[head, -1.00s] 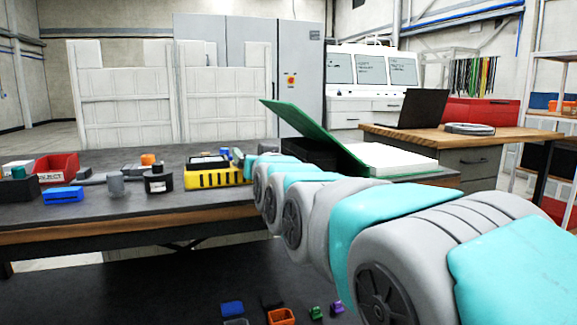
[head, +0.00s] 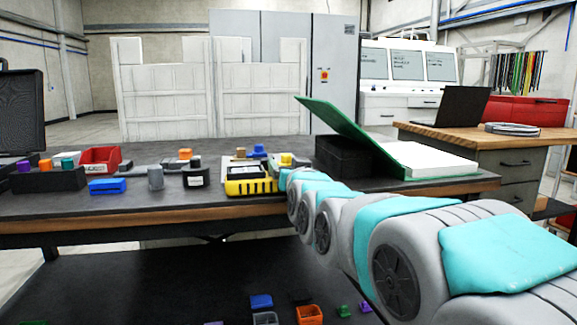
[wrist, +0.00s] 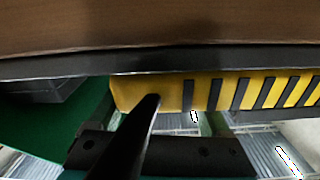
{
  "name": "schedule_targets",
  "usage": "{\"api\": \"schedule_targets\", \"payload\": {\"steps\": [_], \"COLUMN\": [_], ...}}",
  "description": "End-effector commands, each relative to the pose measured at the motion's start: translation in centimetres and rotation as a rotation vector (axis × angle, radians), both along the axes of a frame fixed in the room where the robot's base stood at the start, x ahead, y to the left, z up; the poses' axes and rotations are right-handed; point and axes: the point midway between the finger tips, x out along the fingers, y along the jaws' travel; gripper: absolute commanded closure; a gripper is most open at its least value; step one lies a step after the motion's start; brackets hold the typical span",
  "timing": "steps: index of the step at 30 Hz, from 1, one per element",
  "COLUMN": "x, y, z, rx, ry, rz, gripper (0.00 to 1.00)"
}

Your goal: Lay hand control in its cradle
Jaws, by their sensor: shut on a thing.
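My gripper (wrist: 140,130) shows in the wrist view as a dark finger and a dark body, in front of a yellow fixture with black stripes (wrist: 172,94). In the head view my arm hides the jaws, at the right end of that yellow fixture (head: 250,188) on the dark bench. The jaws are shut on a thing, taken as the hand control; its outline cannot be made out. A dark piece and small yellow and blue pieces show on or behind the fixture. I cannot tell which part is the cradle.
The bench (head: 130,207) has a wooden front edge, close in the wrist view. A green lid (head: 330,115) stands tilted right of the fixture. Small bins lie below.

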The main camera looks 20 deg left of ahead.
Motion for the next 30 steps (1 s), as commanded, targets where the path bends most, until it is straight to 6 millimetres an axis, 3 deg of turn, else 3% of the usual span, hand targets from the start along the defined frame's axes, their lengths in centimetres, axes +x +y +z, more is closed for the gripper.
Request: {"api": "schedule_targets", "payload": {"steps": [3, 4, 8, 19, 30], "x": [0.0, 0.0, 0.0, -0.1, -4.0], "y": [0.0, 0.0, 0.0, 0.0, -2.5], "z": [-0.3, -0.3, -0.2, 0.3, 0.1], "rx": [0.001, 0.001, 0.001, 0.001, 0.000], "ry": [-0.002, -0.001, -0.001, -0.001, -0.002], "rz": [0.000, 0.000, 0.000, 0.000, 0.001], "gripper": [1.00, 0.17, 0.02, 0.00, 0.00]}}
